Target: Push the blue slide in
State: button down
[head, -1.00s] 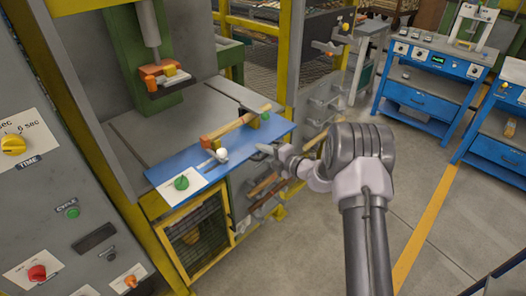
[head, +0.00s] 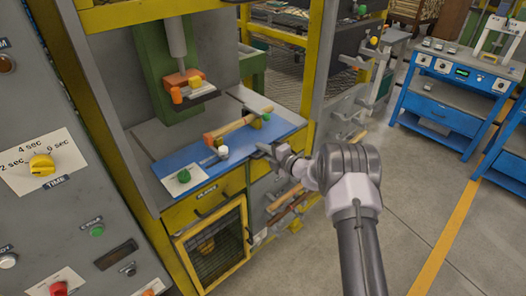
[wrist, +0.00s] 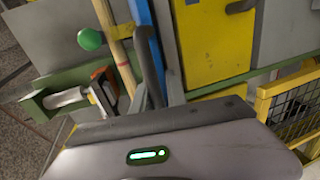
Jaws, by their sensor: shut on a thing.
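The blue slide (head: 205,160) is a flat blue plate at the front of the press bed, above a yellow front panel. It carries a pale turned wood piece (head: 232,127) held near orange and dark blocks, with a green ball (head: 266,117) near its far end. A white knob (head: 223,152) and a green button (head: 184,176) are on it. My gripper (head: 264,151) is at the slide's front edge, right of the white knob.
The press head (head: 184,82) with an orange block hangs above the bed. A control panel with a yellow dial (head: 41,164) stands at the left. A yellow mesh cage (head: 213,244) is below the slide. Blue benches (head: 445,105) stand back right; the floor at right is clear.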

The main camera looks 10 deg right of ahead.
jog(key=c, duration=1.5)
grip_release()
jog(key=shift+d+r, duration=0.15)
jog(key=shift+r, duration=0.3)
jog(key=shift+o, duration=0.2)
jog(key=shift+f, duration=0.15)
